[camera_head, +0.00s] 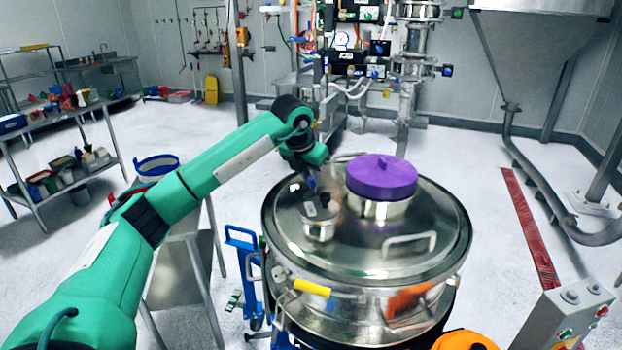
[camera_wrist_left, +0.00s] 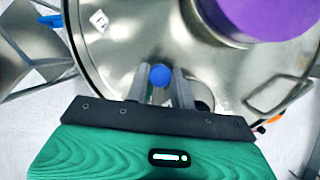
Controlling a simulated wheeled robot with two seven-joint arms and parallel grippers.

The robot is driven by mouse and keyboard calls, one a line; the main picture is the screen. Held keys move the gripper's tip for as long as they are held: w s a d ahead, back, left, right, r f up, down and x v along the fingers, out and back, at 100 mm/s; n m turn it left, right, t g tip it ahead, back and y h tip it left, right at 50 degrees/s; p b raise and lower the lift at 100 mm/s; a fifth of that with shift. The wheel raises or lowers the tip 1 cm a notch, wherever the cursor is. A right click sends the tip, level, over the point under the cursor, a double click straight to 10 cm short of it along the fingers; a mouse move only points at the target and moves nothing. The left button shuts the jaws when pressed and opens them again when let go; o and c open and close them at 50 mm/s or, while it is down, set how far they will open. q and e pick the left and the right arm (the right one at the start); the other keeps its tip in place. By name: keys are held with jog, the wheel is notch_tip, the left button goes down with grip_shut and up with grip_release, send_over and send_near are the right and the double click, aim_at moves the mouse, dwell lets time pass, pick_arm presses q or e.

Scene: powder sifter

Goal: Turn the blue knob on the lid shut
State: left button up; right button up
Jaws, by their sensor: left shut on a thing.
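The blue knob (camera_wrist_left: 160,75) sits on the steel lid (camera_wrist_left: 115,55) of the round sifter; the lid (camera_head: 345,262) fills the middle of the head view. My left gripper (camera_wrist_left: 161,84) reaches down from above, with one finger on each side of the knob, shut on it. In the head view my left gripper (camera_head: 311,180) is over the lid's left part, and the knob is small and mostly hidden there. My right gripper is not in view.
A purple cap (camera_head: 381,172) covers a steel neck on the lid. A small steel port (camera_head: 319,222) stands close to my gripper. A lid handle (camera_head: 409,242) is at the front right. A blue-rimmed bucket (camera_head: 157,168) stands to the left.

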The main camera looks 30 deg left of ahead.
pick_arm(q)
jog(key=n+y+b, duration=0.1)
jog(key=n, duration=0.2)
jog(key=shift+d+n, duration=0.15)
jog(key=shift+n, duration=0.15)
jog(key=shift+n+g+y+b, duration=0.45)
jog(key=shift+n+y, duration=0.45)
jog(key=shift+n, duration=0.9)
jog(key=o, duration=1)
jog(key=shift+r, duration=0.1)
